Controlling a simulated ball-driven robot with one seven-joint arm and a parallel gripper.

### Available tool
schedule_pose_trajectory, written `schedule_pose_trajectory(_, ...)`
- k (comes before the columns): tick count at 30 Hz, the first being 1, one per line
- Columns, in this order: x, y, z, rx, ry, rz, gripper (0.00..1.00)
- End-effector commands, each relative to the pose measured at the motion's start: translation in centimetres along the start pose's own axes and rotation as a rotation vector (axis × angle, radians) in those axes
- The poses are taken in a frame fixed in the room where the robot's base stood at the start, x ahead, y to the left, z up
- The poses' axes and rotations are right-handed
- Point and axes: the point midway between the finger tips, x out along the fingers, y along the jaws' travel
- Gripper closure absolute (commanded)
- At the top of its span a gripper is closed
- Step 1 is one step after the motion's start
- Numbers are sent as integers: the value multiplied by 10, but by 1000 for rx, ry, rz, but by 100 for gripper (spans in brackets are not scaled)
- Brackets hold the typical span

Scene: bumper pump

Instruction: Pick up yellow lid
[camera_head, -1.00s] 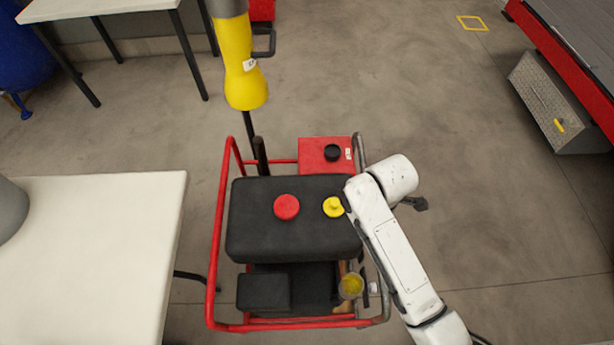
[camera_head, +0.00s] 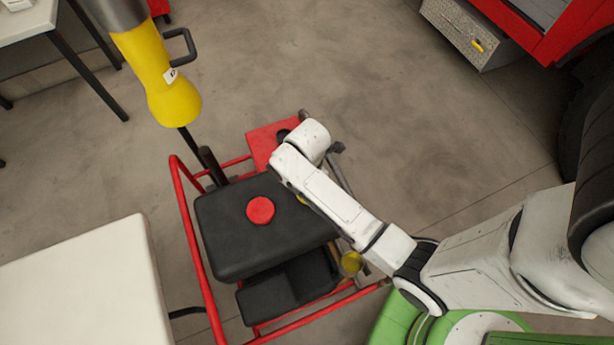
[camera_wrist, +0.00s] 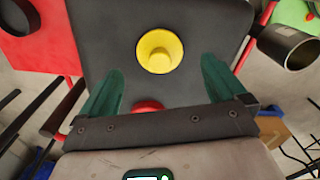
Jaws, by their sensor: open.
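The yellow lid (camera_wrist: 160,50) sits on the black top of the pump unit (camera_wrist: 105,22), seen nearly from above in the wrist view. In the head view only a small yellow sliver of the lid (camera_head: 302,199) shows beside my arm. My gripper (camera_wrist: 163,66) is open, with one green finger on each side below the lid in the picture. The lid appears ahead of the fingertips; the exact height gap cannot be told. In the head view my gripper is hidden behind my arm.
A red cap (camera_head: 260,210) is beside the lid, partly hidden by my gripper in the wrist view. A red tube frame (camera_head: 187,220) surrounds the pump. A yellow-topped part (camera_head: 351,262) is low at its side. A white table (camera_head: 90,280) stands left; a yellow post (camera_head: 160,80) stands behind.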

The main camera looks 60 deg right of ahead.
Motion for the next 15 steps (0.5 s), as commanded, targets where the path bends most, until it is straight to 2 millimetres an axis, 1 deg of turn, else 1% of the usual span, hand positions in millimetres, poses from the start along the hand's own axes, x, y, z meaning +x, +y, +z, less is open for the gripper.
schedule_pose_trajectory(6, 32, 1, 0, 0, 0, -3, 2)
schedule_pose_trajectory(8, 39, 1, 0, -1, 0, -2, 2)
schedule_pose_trajectory(11, 45, 1, 0, -1, 0, -1, 2)
schedule_pose_trajectory(15, 46, 1, 0, -1, 0, 1, 2)
